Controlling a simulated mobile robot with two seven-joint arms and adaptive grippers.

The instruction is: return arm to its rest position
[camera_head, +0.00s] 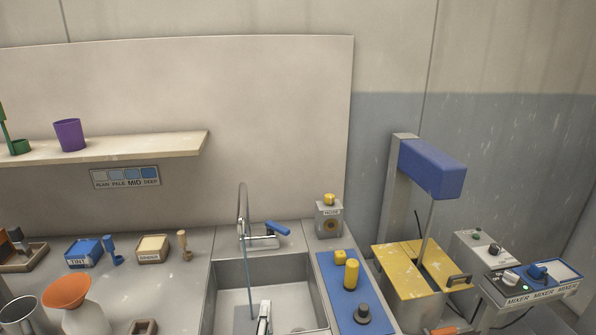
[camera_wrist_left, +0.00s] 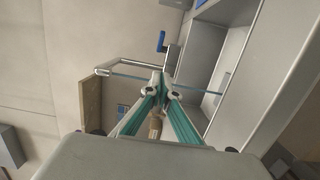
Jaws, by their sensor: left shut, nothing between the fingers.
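My left gripper (camera_head: 264,318) shows only as a small grey tip at the bottom edge of the head view, over the sink. In the left wrist view its two teal-lined fingers (camera_wrist_left: 161,88) converge and are shut with nothing between them. The faucet (camera_head: 243,215), with a blue lever (camera_head: 277,228), stands behind the sink (camera_head: 263,272). The faucet also shows beyond the fingers in the left wrist view (camera_wrist_left: 128,64). My right gripper is in neither view.
A thin blue stream (camera_head: 249,285) runs from the spout into the sink. Right of the sink is a blue panel (camera_head: 340,296) with yellow knobs. A yellow box (camera_head: 402,284) stands farther right. A funnel-topped vessel (camera_head: 67,290) and several small trays stand on the left counter.

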